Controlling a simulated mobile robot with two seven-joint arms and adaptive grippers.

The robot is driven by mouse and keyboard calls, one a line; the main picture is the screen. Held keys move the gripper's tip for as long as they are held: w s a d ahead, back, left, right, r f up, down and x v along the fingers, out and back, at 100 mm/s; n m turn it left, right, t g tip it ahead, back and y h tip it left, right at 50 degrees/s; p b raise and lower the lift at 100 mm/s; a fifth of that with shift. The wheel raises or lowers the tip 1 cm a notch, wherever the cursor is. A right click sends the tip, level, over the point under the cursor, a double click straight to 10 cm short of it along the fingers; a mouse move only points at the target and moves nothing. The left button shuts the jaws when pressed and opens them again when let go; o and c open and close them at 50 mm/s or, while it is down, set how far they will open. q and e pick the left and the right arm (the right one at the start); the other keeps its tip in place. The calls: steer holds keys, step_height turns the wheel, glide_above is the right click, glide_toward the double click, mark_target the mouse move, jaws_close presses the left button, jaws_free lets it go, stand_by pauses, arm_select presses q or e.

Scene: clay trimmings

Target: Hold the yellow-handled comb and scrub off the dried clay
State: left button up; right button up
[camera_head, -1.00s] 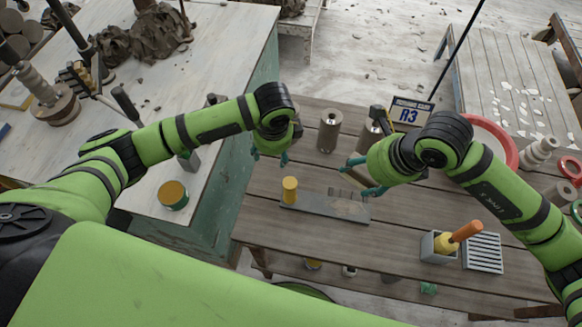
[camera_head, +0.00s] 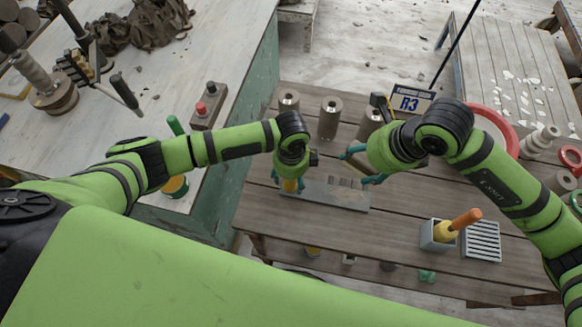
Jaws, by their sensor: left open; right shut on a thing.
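The yellow-handled comb lies on the wooden bench as a long flat grey plate (camera_head: 325,196) with an upright yellow handle (camera_head: 290,185) at its left end. Brownish-grey patches, apparently dried clay (camera_head: 350,184), lie along the plate's back edge toward the right. My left gripper (camera_head: 290,182) is open, its teal fingers down at the yellow handle and partly hiding it; I cannot tell whether they touch it. My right gripper (camera_head: 360,166) is shut on a thin pale tool, mostly hidden by the hand, above the plate's right end.
A grey box (camera_head: 434,240) with an orange-and-yellow-handled tool stands right of the comb, beside a slatted rack (camera_head: 482,240). Several grey cylinders, one at the back middle (camera_head: 330,117), and an R3 sign (camera_head: 409,103) stand behind. The bench front is mostly clear.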

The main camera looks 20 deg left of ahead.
arm_select(q)
steer(key=shift+f, duration=0.75)
jaws_close()
stand_by(0.4)
